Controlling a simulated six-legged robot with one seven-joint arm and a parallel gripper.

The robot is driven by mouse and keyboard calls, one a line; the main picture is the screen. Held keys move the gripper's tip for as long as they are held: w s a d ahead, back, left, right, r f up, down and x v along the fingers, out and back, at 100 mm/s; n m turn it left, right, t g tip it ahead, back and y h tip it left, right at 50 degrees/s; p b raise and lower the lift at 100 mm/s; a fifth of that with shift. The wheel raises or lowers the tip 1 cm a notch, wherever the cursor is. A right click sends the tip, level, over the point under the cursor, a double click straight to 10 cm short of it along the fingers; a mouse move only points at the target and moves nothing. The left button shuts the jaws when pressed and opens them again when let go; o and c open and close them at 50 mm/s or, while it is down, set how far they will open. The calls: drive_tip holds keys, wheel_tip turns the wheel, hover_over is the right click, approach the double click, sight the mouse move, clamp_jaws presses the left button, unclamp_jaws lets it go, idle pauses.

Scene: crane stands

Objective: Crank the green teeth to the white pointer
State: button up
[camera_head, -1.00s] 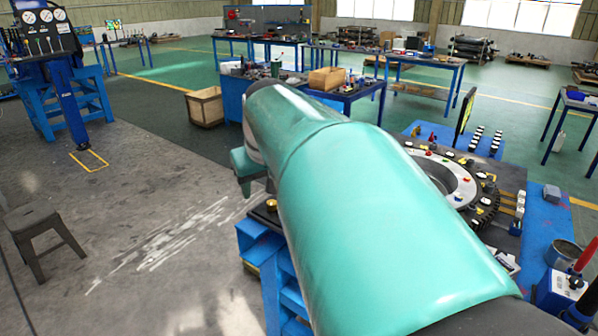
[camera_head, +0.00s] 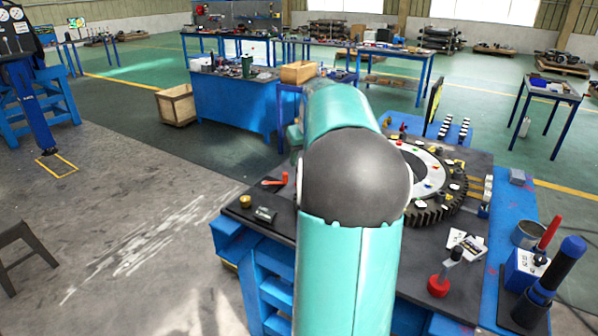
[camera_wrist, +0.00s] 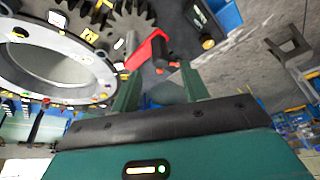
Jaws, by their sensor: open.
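A red crank arm (camera_head: 275,181) lies over the dark plate at the left of the bench; in the wrist view the red crank arm (camera_wrist: 148,48) carries a dark upright grip (camera_wrist: 162,50). Beside it is a small dark gear (camera_wrist: 135,14). The large toothed wheel (camera_head: 436,212) has a pale ring with coloured markers (camera_wrist: 90,35). My gripper (camera_wrist: 160,88) is open and empty, its two fingers just short of the crank grip in the picture. My arm hides most of the gripper in the head view. I cannot single out green teeth or the white pointer.
A brass knob (camera_head: 245,201) and a small dark block (camera_head: 264,214) sit on the plate's left edge. A red-based knob (camera_head: 438,286), a grey tin (camera_head: 528,234) and a blue box (camera_head: 524,268) stand at right. Open floor lies left of the bench.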

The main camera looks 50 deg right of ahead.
drive_tip(key=x, duration=0.6)
drive_tip(key=shift+w+f, duration=0.25)
drive_tip(key=shift+f, duration=0.1)
drive_tip(key=shift+c, duration=0.5)
clamp_jaws()
